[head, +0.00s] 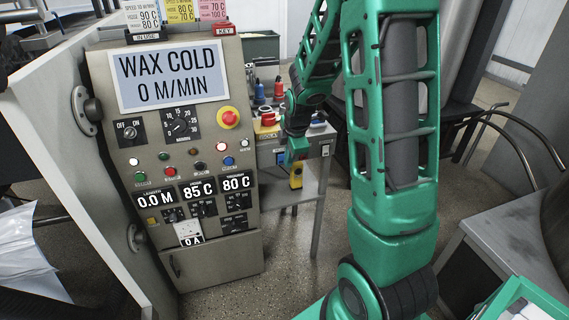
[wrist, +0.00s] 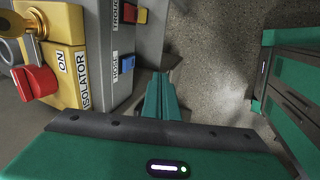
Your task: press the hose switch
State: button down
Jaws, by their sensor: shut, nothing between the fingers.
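The hose switch is a blue button (wrist: 126,64) beside a label reading HOSE, on the grey front of a bench, in the wrist view. In the head view a small blue spot (head: 281,158) shows on the bench front, beside my gripper (head: 294,154). My gripper (wrist: 162,92) is shut and empty in the wrist view. Its green fingers point past the bench front, a little right of the blue button and apart from it in the picture. Whether the button is pressed cannot be told.
A yellow isolator box (wrist: 66,45) with a red knob (wrist: 35,83) stands close by. A red and yellow switch (wrist: 131,13) labelled TROUGH sits further along. The control cabinet (head: 170,150) reads WAX COLD, 0 M/MIN. A yellow pendant (head: 296,176) hangs below the bench top.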

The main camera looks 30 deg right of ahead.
jog(key=s+r, duration=0.1)
jog(key=r, duration=0.1)
jog(key=s+r, duration=0.1)
jog(key=r, duration=0.1)
jog(key=shift+s+a+r, duration=0.1)
jog(key=shift+s+a, duration=0.25)
jog(key=shift+a, duration=0.05)
jog(key=s+a+r+m+g, duration=0.1)
jog(key=s+r+m, duration=0.1)
jog(key=s+m, duration=0.5)
jog(key=s+r+m+g, duration=0.1)
jog(key=s+r+m, duration=0.2)
jog(key=s+m, duration=0.4)
jog(key=s+a+r+m+g+y, duration=0.1)
jog(key=s+r+m, duration=0.2)
jog(key=s+m, duration=0.4)
jog(key=s, duration=0.8)
jog(key=shift+s+a+g, duration=0.3)
jog(key=shift+s+g, duration=0.05)
jog(key=shift+g, duration=0.05)
